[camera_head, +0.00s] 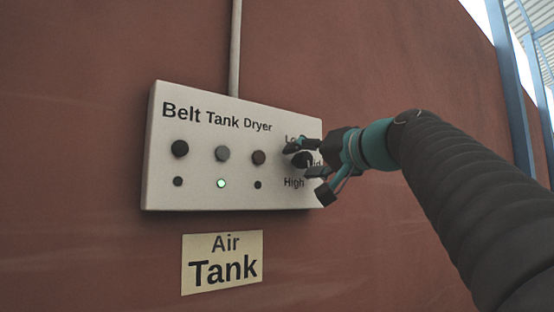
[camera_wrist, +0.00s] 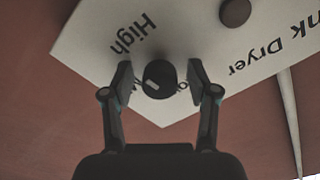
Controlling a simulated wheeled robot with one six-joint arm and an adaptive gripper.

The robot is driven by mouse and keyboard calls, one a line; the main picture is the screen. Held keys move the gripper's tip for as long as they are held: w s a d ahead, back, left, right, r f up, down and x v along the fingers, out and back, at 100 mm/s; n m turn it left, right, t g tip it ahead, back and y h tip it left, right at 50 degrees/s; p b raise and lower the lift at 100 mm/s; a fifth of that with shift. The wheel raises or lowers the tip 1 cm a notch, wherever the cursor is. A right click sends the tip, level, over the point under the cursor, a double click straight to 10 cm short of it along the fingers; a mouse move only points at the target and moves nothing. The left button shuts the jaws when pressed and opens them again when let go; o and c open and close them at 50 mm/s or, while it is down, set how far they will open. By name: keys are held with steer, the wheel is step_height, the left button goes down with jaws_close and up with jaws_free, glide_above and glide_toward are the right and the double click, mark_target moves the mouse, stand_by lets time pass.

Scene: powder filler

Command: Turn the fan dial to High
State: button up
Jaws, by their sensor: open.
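The fan dial is a round black knob (camera_wrist: 160,78) on the right part of a pale control panel (camera_head: 190,199). In the wrist view a small light mark on its face sits low and left of centre. Labels Low, Mid and High stand around it, with High (camera_wrist: 132,33) clear and the others partly hidden. My gripper (camera_wrist: 160,73) is open, with one finger on each side of the dial and small gaps showing. In the head view my gripper (camera_head: 306,168) is at the panel's right end, partly covering the dial and labels.
The panel reads Belt, Tank, Dryer over three round buttons, including a grey one (camera_head: 222,153). A green lamp (camera_head: 221,183) is lit below the grey button. An Air Tank sign (camera_head: 222,262) is underneath, and a conduit (camera_head: 235,48) rises above. The red-brown wall around is clear.

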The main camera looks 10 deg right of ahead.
jaws_close()
steer(key=shift+m, duration=0.7)
jaws_free()
steer(key=v, duration=1.2)
stand_by(0.5)
